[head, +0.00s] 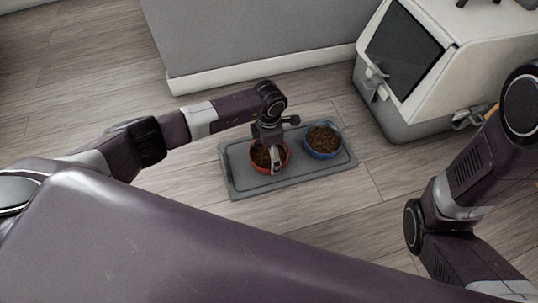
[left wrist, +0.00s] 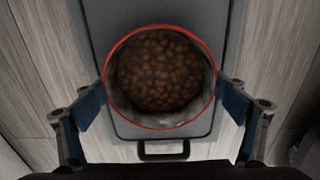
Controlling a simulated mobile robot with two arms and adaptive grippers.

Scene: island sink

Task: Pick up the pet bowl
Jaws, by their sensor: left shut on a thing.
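The red pet bowl (head: 286,163) with brown kibble is at the left part of a grey feeding tray (head: 238,184). A blue bowl (head: 323,140) with kibble sits on the tray's right part. My left gripper (head: 271,160) reaches down over the red bowl and hides part of it. In the left wrist view, the red-rimmed bowl (left wrist: 160,35) lies between the two fingers of the left gripper (left wrist: 162,104), which are shut on its opposite sides. I cannot tell whether the bowl is clear of the tray. My right gripper is not in view.
A white and grey pet carrier (head: 430,75) with a dark door stands at the upper right. A grey wall with a white baseboard (head: 260,68) runs behind the tray. Wood floor around the tray is clear. My right arm shows at the right.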

